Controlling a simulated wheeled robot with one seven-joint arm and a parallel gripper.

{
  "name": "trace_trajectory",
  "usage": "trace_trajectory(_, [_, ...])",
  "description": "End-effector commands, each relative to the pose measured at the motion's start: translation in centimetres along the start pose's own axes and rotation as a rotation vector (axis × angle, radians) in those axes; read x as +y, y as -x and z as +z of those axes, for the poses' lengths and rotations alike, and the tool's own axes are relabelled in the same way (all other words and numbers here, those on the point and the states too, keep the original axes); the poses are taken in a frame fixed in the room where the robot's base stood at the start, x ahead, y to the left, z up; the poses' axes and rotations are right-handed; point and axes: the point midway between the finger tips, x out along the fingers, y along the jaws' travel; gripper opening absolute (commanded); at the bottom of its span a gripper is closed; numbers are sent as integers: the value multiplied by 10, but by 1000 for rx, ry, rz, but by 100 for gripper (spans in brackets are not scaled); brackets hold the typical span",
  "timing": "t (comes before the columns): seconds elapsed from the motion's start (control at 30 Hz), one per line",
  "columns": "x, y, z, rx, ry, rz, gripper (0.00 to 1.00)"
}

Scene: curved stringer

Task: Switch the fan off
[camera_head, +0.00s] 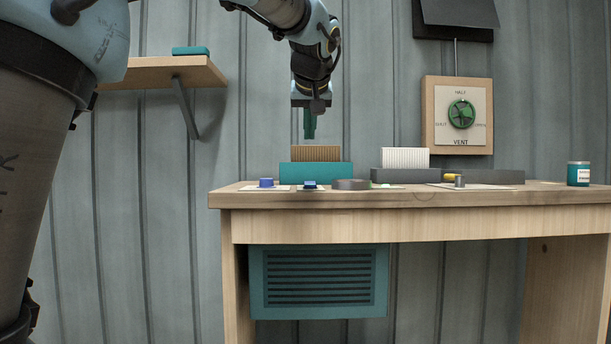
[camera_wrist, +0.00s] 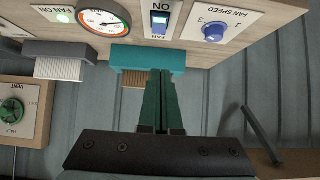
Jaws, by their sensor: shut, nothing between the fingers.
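The fan's rocker switch (camera_head: 309,186) sits on a white plate on the table top. In the wrist view the switch (camera_wrist: 158,21) is blue and white, with an ON label beside it. A blue FAN SPEED knob (camera_wrist: 214,32) sits to the right of the switch. My gripper (camera_head: 309,138) is shut and empty, pointing down above the back part of the table. In the wrist view its fingertips (camera_wrist: 160,74) appear just below the teal block, apart from the switch.
A teal block (camera_head: 310,173) with brown bristles stands behind the switch, below my gripper. A grey block (camera_head: 404,175) with white bristles is to its right. A round gauge (camera_wrist: 103,17) lies between lamp and switch. A VENT dial (camera_head: 461,114) hangs on the wall.

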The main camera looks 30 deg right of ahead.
Motion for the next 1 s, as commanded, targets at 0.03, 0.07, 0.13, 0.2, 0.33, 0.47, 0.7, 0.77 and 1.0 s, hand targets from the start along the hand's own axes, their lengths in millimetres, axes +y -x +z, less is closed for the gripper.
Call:
trace_trajectory(0.03, [0, 0, 0, 1, 0, 0, 0])
trace_trajectory(0.07, [0, 1, 0, 1, 0, 0, 0])
trace_trajectory(0.13, [0, 0, -1, 1, 1, 0, 0])
trace_trajectory(0.2, [0, 0, 0, 1, 0, 0, 0])
trace_trajectory(0.33, [0, -1, -1, 0, 0, 0, 0])
trace_trajectory(0.47, [0, -9, -2, -2, -1, -2, 0])
trace_trajectory(0.7, [-1, -51, -3, -3, 0, -6, 0])
trace_trajectory(0.77, [-1, -64, -3, -4, -1, -6, 0])
trace_trajectory(1.0, [0, -107, 6, -4, -2, -2, 0])
